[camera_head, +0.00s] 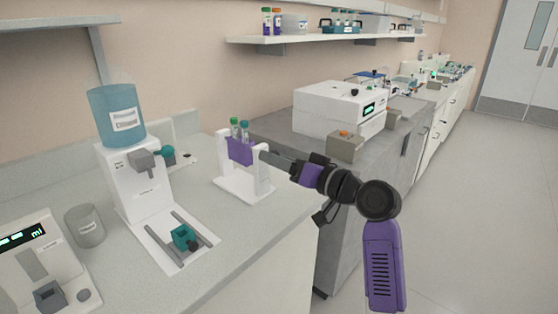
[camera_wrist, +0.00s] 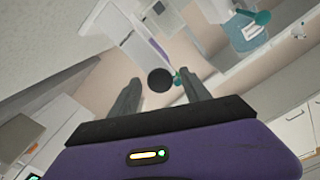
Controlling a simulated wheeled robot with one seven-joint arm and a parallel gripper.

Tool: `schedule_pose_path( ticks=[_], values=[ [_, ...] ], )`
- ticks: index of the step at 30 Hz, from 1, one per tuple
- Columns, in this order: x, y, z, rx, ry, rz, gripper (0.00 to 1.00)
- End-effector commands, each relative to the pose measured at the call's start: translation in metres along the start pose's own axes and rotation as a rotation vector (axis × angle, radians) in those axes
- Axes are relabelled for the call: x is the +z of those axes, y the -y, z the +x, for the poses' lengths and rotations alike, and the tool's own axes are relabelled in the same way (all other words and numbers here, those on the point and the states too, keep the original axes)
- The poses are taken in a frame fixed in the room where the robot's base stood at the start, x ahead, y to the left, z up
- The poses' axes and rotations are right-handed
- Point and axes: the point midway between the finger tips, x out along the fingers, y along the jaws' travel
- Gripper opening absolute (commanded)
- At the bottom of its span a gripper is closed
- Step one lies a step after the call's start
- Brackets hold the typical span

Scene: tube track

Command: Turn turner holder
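The turner is a white stand (camera_head: 236,186) on the bench with a purple holder (camera_head: 240,151) between its uprights. Tubes with green and teal caps (camera_head: 239,124) stand upright in the holder. My gripper (camera_head: 268,157) reaches in from the right, its fingers close to the stand's right upright. In the wrist view my gripper (camera_wrist: 159,84) has its two fingers spread apart. A round dark knob (camera_wrist: 160,80) appears between the fingertips, with a gap on each side. In the head view the fingers hide the knob. Whether a finger touches the stand I cannot tell.
A white dispenser (camera_head: 146,185) with a blue tank stands left of the turner. A clear beaker (camera_head: 86,226) is further left. A white machine (camera_head: 338,108) and a small beige box (camera_head: 346,147) stand on the grey bench behind. The front bench is clear near its right edge.

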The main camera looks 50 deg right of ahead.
Motion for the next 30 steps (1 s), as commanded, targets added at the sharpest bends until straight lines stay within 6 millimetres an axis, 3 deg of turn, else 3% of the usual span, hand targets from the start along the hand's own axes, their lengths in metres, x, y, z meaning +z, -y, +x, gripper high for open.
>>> schedule_pose_path(
  ticks=[7, 21, 30],
  values=[
    [-0.001, -0.001, -0.007, 0.002, -0.002, 0.000, 0.55],
    [0.000, -0.001, -0.073, 0.002, -0.001, 0.000, 0.55],
    [0.000, 0.000, -0.078, 0.000, 0.000, 0.000, 0.55]
  ],
)
